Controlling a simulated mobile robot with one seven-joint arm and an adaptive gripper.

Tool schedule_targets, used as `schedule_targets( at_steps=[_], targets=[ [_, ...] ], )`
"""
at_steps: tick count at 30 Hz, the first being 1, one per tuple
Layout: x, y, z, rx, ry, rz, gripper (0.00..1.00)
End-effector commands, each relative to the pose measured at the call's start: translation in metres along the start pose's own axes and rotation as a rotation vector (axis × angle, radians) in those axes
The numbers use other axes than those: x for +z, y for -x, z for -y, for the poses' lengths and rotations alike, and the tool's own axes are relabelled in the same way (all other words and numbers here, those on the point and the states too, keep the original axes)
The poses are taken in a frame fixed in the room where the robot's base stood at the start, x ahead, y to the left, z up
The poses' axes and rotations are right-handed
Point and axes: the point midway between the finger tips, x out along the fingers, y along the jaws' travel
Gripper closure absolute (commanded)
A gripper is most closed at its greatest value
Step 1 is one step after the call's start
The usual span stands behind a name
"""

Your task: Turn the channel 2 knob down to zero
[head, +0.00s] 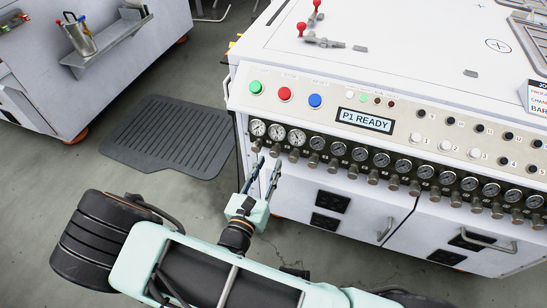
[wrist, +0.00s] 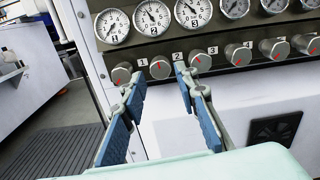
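The channel 2 knob (wrist: 160,67) is a grey metal cylinder with a red mark on its face, second from the left in the wrist view. The label 2 is just to its right, and its white dial gauge (wrist: 151,17) is above it. In the head view the knob (head: 275,151) is small under the second gauge. My gripper (wrist: 162,82) is open and empty, its two blue-padded fingers pointing at the panel. The knob shows between the fingertips, which look short of it; exact distance is unclear. My gripper (head: 269,163) is below the row's left end in the head view.
The channel 1 knob (wrist: 121,74) and channel 3 knob (wrist: 200,60) sit close on either side, near the fingertips. Several more gauges and knobs run right. Coloured buttons (head: 285,94) and a "P1 READY" display (head: 366,120) are above. A black mat (head: 172,138) lies on the floor.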

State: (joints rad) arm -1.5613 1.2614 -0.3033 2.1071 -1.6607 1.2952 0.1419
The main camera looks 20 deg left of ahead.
Motion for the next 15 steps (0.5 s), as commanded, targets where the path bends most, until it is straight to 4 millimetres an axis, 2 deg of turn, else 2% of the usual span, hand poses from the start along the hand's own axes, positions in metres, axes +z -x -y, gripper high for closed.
schedule_targets(
  at_steps=[3,6,15],
  targets=[
    [-0.001,-0.021,0.001,-0.002,0.000,0.001,0.72],
    [-0.001,-0.033,0.000,-0.001,-0.001,0.000,0.72],
    [0.000,-0.045,0.000,0.000,0.000,-0.001,0.72]
  ],
)
